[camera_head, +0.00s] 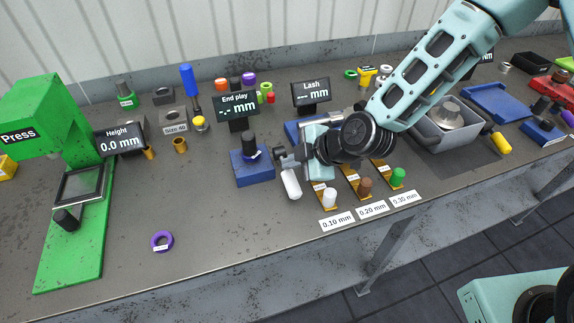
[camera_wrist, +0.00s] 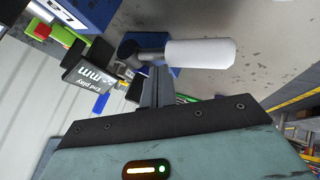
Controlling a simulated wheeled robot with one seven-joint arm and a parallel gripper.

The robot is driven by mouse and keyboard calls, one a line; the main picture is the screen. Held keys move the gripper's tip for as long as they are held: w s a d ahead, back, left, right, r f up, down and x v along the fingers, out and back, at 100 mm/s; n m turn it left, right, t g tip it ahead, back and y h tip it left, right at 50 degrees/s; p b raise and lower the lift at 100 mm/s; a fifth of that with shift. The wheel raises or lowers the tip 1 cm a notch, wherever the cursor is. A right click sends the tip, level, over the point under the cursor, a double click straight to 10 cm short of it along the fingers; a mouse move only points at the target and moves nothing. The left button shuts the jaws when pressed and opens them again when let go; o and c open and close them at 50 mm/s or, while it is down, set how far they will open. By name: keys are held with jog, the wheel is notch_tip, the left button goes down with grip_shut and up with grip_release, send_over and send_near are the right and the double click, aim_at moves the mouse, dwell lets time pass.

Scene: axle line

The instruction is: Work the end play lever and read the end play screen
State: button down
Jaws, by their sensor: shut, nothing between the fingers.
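The end play screen (camera_head: 237,106) is a small black display behind a blue block (camera_head: 252,170). It shows dashes before "mm", with no clear number. It also shows tilted in the wrist view (camera_wrist: 90,70). The white lever handle (camera_head: 291,184) sticks out at the block's right front. In the wrist view the white handle (camera_wrist: 200,53) lies across, just past my fingertips, joined to a dark end at its left. My gripper (camera_head: 281,156) is shut and empty, close beside the lever and block. I cannot tell whether the fingers touch the lever.
The lash screen (camera_head: 310,92) stands behind my gripper. A purple ring (camera_head: 162,241) lies front left. The bench between it and the block is clear.

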aim_at(292, 171)
jog(key=shift+f+b, duration=0.85)
jog(key=shift+f, duration=0.15)
dwell(1.0)
jog(key=shift+r, duration=0.15)
jog(key=shift+s+r+p, duration=0.1)
jog(key=shift+r+p, duration=1.25)
jog(key=shift+r, duration=0.7)
notch_tip(292, 171, up, 5)
jog(key=p, duration=0.3)
jog(key=s+d+r+m+g+h+b, duration=0.1)
jog(key=s+d+r+m+h, duration=0.1)
jog(key=s, duration=0.5)
jog(key=s+d+r+m+g+h+b, duration=0.2)
jog(key=s+d+m, duration=0.3)
jog(key=s, duration=0.3)
jog(key=s+d+r+m+g+h+b, duration=0.1)
jog(key=s+d+r+m+h+b, duration=0.1)
jog(key=s+m, duration=0.3)
jog(key=s+d+r+h, duration=0.1)
jog(key=s, duration=0.2)
jog(key=shift+s+d+r+m+g, duration=0.15)
jog(key=shift+s+d+m+g, duration=0.1)
jog(key=shift+d+m+g, duration=0.15)
